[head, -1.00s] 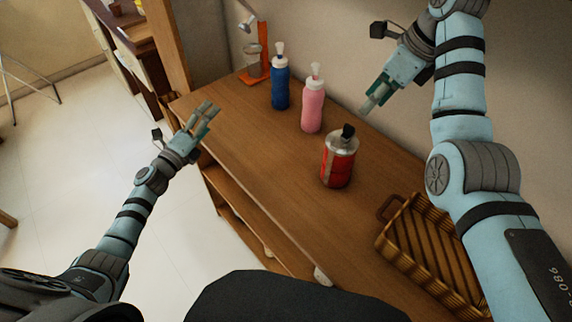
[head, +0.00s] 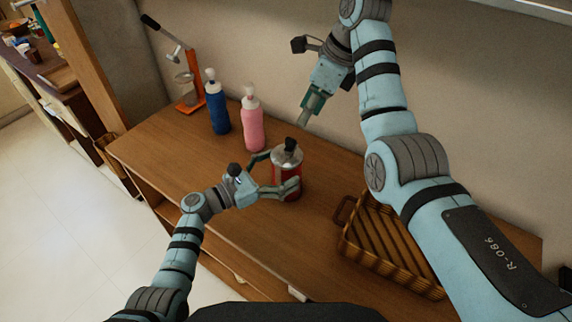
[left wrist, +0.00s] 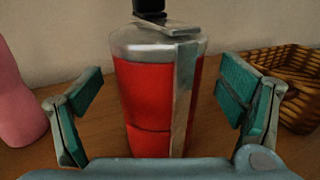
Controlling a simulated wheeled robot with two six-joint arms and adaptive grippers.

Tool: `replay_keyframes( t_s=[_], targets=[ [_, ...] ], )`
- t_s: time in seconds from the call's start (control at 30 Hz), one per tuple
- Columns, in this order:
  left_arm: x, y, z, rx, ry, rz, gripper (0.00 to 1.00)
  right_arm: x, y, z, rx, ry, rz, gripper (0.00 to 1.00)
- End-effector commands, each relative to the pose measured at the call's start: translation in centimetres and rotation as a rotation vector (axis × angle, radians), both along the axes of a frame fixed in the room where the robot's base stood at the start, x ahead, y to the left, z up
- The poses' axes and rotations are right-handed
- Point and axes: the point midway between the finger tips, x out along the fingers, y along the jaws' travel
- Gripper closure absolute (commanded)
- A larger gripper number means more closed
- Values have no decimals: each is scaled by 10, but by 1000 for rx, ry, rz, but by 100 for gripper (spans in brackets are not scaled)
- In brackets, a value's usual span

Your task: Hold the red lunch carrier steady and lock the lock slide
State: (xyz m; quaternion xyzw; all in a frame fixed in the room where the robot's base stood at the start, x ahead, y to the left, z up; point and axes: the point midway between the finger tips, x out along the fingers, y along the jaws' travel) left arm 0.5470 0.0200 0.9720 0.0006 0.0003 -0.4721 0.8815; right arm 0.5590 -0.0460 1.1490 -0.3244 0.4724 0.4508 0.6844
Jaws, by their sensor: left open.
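The red lunch carrier (head: 287,174) stands upright on the wooden table, with a silver shoulder and a black top. The left wrist view shows its red body (left wrist: 148,95) close ahead, with a grey metal strip (left wrist: 184,95) down its side and a small flat bar at the top. I cannot tell which part is the lock slide. My left gripper (head: 280,170) is open, its fingers on either side of the carrier; the left wrist view shows gaps at both sides. My right gripper (head: 308,110) is above and behind the carrier, apart from it; its fingers overlap from this angle.
A pink bottle (head: 252,125) and a blue bottle (head: 218,110) stand left of the carrier. An orange stand (head: 188,101) is farther back at the left. A wicker basket (head: 345,245) lies to the right. The wall is close behind the table. The table's left front is clear.

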Motion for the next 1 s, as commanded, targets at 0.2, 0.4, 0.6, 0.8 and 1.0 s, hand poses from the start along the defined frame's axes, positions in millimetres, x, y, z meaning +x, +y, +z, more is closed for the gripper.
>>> replay_keyframes(
  t_s=[0.2, 0.4, 0.6, 0.8, 1.0],
  targets=[
    [13, -19, -1, 0, 1, 1, 11, 0, 0, 0, 0, 0, 1, 67],
    [14, -20, 0, 1, 1, 2, 11, 0, 0, 0, 0, 0, 0, 67],
    [14, -20, -1, 1, 1, 2, 38, 0, 0, 0, 0, 0, 0, 67],
    [14, -20, -1, 0, 1, 1, 70, 0, 0, 0, 0, 0, 0, 67],
    [14, -19, -1, 0, 1, 2, 87, 2, 0, -3, 10, -12, 17, 81]
  ],
)
